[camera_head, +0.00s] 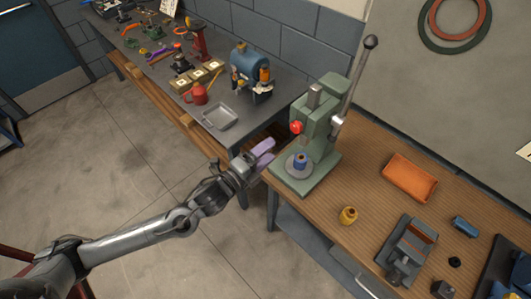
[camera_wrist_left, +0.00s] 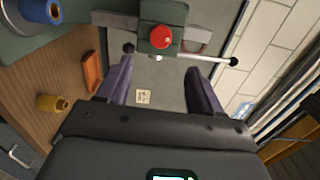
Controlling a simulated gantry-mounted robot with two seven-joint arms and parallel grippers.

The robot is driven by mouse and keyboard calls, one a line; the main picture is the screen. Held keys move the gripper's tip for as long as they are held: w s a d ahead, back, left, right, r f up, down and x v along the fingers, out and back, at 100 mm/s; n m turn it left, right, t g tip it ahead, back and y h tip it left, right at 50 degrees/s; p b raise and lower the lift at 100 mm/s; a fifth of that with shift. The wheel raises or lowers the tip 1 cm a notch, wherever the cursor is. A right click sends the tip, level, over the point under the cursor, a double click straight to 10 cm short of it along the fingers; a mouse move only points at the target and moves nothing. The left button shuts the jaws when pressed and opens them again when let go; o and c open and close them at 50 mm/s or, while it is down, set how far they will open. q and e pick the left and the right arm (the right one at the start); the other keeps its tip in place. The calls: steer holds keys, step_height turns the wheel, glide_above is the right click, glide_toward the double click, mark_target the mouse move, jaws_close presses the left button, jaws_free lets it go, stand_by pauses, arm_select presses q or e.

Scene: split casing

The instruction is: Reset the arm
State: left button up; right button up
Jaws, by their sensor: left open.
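My left arm comes in from the left in the head view, and its gripper (camera_head: 262,153) is just left of the green arbor press (camera_head: 318,138), beside the bench edge. Its two purple fingers are apart with nothing between them; the left wrist view shows the same open gripper (camera_wrist_left: 160,85). A blue spool-shaped part (camera_head: 300,161) sits on the press's round plate, apart from the gripper; it also shows in the left wrist view (camera_wrist_left: 40,10). My right gripper is not seen in either view.
The wooden bench (camera_head: 375,165) also holds an orange cloth (camera_head: 410,178), a grey vise (camera_head: 408,250) and a small blue cylinder (camera_head: 466,227). The press lever (camera_head: 355,85) rises high. A second bench holds a metal tray (camera_head: 220,117) and a blue tank (camera_head: 250,65).

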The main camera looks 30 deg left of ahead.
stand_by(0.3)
arm_select(q)
steer(key=s+d+f+n+g+y, duration=0.3)
steer(key=s+f+n+g, duration=0.2)
steer(key=s+f+n, duration=0.55)
steer(key=s+a+f+n+g+y, duration=0.1)
steer(key=s+a+f+n+g, duration=0.1)
steer(key=s+n+g, duration=0.45)
steer(key=s+a+f+n+g+y, duration=0.1)
steer(key=s+f+n+g, duration=0.15)
steer(key=s, duration=0.65)
step_height(320, 180, up, 14)
steer(key=p, duration=1.3)
steer(key=shift+w+p, duration=0.15)
steer(key=shift+p, duration=0.25)
steer(key=shift+r, duration=0.1)
